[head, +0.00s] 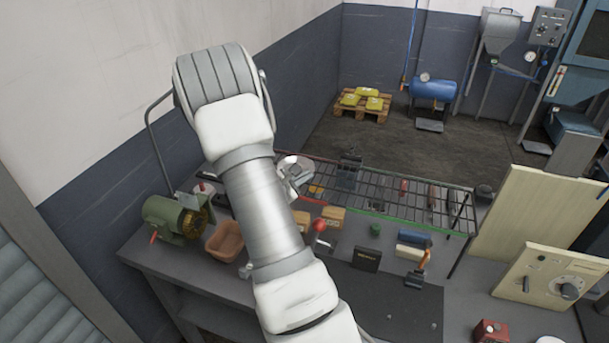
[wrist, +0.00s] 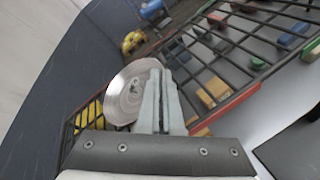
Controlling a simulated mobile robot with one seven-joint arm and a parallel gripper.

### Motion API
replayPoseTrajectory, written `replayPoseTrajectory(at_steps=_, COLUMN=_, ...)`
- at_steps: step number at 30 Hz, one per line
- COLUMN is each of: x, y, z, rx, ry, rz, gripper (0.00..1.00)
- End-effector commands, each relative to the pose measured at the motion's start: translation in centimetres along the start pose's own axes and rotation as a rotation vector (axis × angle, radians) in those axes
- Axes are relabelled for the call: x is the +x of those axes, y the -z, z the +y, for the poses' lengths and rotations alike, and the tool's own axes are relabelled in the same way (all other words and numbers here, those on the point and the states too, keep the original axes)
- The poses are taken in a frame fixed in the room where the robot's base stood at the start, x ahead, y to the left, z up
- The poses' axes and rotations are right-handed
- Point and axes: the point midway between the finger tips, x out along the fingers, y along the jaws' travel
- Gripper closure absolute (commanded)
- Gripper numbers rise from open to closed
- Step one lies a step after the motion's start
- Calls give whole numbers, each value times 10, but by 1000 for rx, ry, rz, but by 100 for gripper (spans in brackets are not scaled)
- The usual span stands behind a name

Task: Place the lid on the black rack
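The lid (wrist: 122,95) is a round, shiny metal disc. In the wrist view it lies left of my gripper (wrist: 165,75), its right edge meeting the fingertips. The fingers are close together with a thin gap and seem shut on the lid's edge; the fingers hide the exact contact. In the head view the lid (head: 291,163) shows just right of my arm, at the left end of the black rack (head: 456,212). The rack is a wire grid; it also shows in the wrist view (wrist: 257,64), behind the lid. I cannot tell whether the lid touches it.
A grey bench (head: 150,248) holds a green motor (head: 170,217), an orange-brown bin (head: 226,241) and a dark mat (head: 405,300). Several small items sit under or near the rack. A cream panel (head: 535,215) stands right of it. My arm covers part of the bench.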

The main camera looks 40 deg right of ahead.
Motion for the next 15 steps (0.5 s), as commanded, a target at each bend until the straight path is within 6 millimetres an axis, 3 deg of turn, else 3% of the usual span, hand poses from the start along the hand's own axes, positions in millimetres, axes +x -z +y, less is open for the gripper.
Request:
replayPoseTrajectory(at_steps=8, x=1, y=2, z=-2, rx=0, ry=-1, rz=0, gripper=100)
replayPoseTrajectory(at_steps=11, x=1, y=2, z=-1, rx=0, ry=0, rz=1, gripper=85)
replayPoseTrajectory(at_steps=15, x=1, y=2, z=-1, rx=-1, ry=0, rz=1, gripper=85)
